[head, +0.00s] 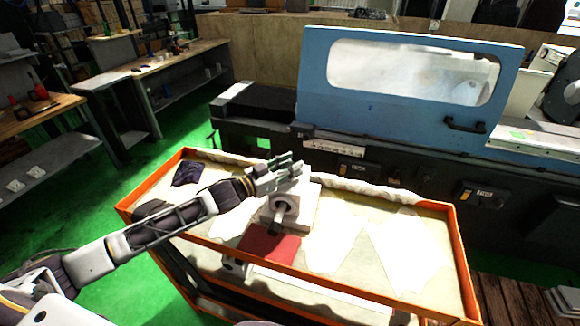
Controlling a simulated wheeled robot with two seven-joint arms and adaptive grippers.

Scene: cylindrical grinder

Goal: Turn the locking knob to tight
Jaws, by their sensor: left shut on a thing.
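A white block-shaped fixture (307,212) stands on the orange-rimmed cart, with a dark round opening and a short grey shaft on its front face. My left gripper (290,166) reaches in from the left and is at the top of this fixture. Its fingers are shut on the locking knob there, which they mostly hide. I cannot tell how far the knob is turned. My right gripper is not in view.
The cart's orange rim (462,265) surrounds white papers (405,250), a red cloth (268,246) and a dark cloth (188,173). A grinder with a blue windowed door (400,112) stands right behind it. Workbenches (165,66) are at the left. Green floor is open between.

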